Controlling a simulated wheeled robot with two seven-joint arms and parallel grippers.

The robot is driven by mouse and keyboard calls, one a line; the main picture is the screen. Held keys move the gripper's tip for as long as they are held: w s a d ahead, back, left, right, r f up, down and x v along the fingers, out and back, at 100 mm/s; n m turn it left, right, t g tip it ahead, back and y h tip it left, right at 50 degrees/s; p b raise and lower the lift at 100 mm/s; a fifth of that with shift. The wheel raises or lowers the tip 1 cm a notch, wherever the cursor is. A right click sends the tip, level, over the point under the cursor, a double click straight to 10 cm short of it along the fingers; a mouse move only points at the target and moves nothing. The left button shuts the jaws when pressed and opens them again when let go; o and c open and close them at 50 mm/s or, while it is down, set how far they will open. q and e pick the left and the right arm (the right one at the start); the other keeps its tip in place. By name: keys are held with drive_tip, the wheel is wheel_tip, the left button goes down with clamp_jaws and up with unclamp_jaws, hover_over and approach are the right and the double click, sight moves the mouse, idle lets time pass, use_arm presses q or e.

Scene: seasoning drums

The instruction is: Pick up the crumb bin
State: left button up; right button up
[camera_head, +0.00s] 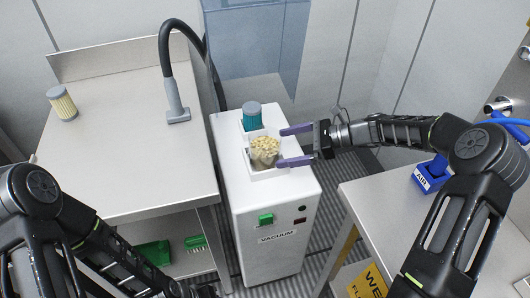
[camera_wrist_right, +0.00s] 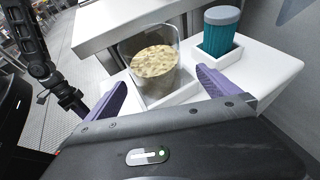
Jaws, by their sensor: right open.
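The crumb bin (camera_head: 264,151) is a clear cup filled with pale yellow crumbs. It stands upright in a white square holder on top of the white vacuum cabinet (camera_head: 275,215). My right gripper (camera_head: 281,148) comes in from the right, open, with its purple fingers at the bin's right side, one toward the back and one toward the front. In the right wrist view the bin (camera_wrist_right: 155,72) shows between the two spread fingers (camera_wrist_right: 161,79); I cannot tell whether either touches it. My left arm is at the lower left; its fingers are not visible.
A teal filter with a grey cap (camera_head: 252,117) stands in a holder just behind the bin. A yellow ribbed filter (camera_head: 62,103) and a grey hose nozzle (camera_head: 177,108) are on the left steel table (camera_head: 130,165). A blue AIR block (camera_head: 430,177) sits on the right table (camera_head: 385,212).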

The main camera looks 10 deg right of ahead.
sight(270, 150)
drive_tip(key=x, duration=0.3)
drive_tip(key=p+x, duration=0.1)
drive_tip(key=shift+s+a+r, duration=0.15)
drive_tip(key=shift+s+a, duration=0.05)
drive_tip(key=shift+a, duration=0.15)
drive_tip(key=shift+w+a+f, duration=0.15)
drive_tip(key=shift+a+f, duration=0.05)
drive_tip(key=shift+a, duration=0.1)
drive_tip(key=shift+c, duration=0.6)
drive_tip(key=c, duration=1.5)
